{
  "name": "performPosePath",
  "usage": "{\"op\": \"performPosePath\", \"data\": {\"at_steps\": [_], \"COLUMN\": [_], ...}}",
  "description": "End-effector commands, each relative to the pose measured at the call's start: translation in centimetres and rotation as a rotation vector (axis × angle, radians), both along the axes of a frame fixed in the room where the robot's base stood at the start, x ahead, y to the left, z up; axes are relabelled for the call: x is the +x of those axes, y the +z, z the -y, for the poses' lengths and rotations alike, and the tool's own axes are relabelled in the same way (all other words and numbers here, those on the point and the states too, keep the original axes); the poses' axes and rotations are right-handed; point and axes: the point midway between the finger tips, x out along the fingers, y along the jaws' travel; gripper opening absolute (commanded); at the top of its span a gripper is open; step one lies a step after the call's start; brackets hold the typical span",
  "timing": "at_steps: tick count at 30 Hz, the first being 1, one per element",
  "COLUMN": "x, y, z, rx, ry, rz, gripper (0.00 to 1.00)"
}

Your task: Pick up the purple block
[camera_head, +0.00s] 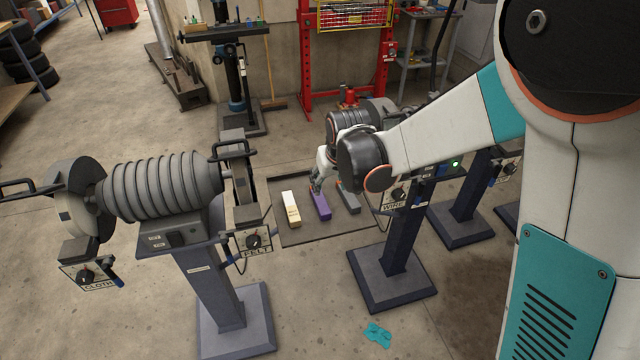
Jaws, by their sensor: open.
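The purple block (321,207) lies on a dark flat tray (280,187) between two bench grinders. It sits between a cream block on its left and a grey block on its right. My gripper (315,188) is open at the far end of the purple block, close above it. I cannot tell whether the fingers touch it. My arm comes in from the right and my wrist hides part of the area behind the grey block.
The cream block (291,209) and grey block (348,198) lie close on either side. A large grinder (155,188) on a pedestal stands left of the tray. Another pedestal grinder (402,235) stands right, close to my arm. A teal rag (378,334) lies on the floor.

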Motion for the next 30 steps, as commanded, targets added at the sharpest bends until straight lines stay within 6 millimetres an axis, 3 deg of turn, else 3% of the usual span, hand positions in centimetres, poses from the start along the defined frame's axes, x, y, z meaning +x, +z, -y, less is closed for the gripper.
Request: {"op": "performPosePath", "data": {"at_steps": [5, 15, 26, 30], "x": [0.3, 2.5, 3.4, 4.0], "y": [-1.6, -7.2, -9.5, -11.3], "z": [-0.6, -1.2, -1.5, -1.6], "rx": [-0.003, -0.002, -0.002, -0.002], "ry": [0.010, 0.009, 0.009, 0.009], "rz": [-0.011, -0.010, -0.010, -0.010], "gripper": [0.52, 0.52, 0.52, 0.52]}}
